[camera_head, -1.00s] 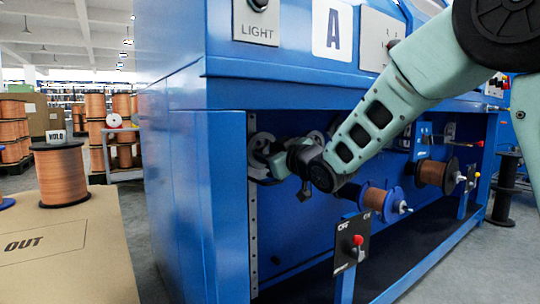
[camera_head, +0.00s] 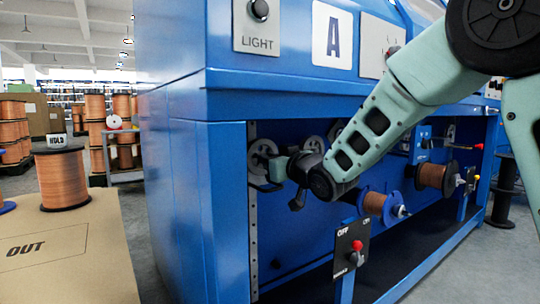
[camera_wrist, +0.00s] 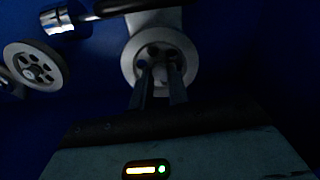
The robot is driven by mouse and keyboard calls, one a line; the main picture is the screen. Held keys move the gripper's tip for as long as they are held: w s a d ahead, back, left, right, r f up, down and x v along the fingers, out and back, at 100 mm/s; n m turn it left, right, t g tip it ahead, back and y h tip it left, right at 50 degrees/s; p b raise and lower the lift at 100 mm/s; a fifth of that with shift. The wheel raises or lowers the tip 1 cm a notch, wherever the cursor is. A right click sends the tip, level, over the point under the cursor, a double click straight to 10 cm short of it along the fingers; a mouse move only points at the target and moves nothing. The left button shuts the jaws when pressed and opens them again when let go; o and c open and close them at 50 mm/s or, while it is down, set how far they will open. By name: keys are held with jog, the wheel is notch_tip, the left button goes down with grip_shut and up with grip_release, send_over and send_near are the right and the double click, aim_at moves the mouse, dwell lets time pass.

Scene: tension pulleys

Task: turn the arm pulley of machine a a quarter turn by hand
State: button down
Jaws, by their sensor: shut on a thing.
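Machine A (camera_head: 225,90) is the blue cabinet marked with a white A plate (camera_head: 332,28). A grey pulley (camera_head: 262,147) with round holes sits at the left end of its open bay; in the wrist view the pulley (camera_wrist: 190,62) is straight ahead of my fingers. My gripper (camera_wrist: 160,72) is shut on this pulley, its two fingertips against the holed face. In the head view my gripper (camera_head: 270,170) covers the pulley's lower part. Exact finger contact is too dark to tell.
Another holed pulley (camera_wrist: 37,66) and a dark bar with a shiny end (camera_wrist: 57,20) are close by on the left in the wrist view. A red-knobbed switch box (camera_head: 350,250) stands in front of the bay. Copper spools (camera_head: 374,203) sit to the right.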

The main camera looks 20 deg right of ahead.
jog(key=shift+m+p, duration=7.15)
jog(key=shift+m, duration=3.55)
jog(key=shift+f, duration=0.1)
jog(key=c, duration=1.3)
grip_release()
jog(key=shift+c, duration=0.2)
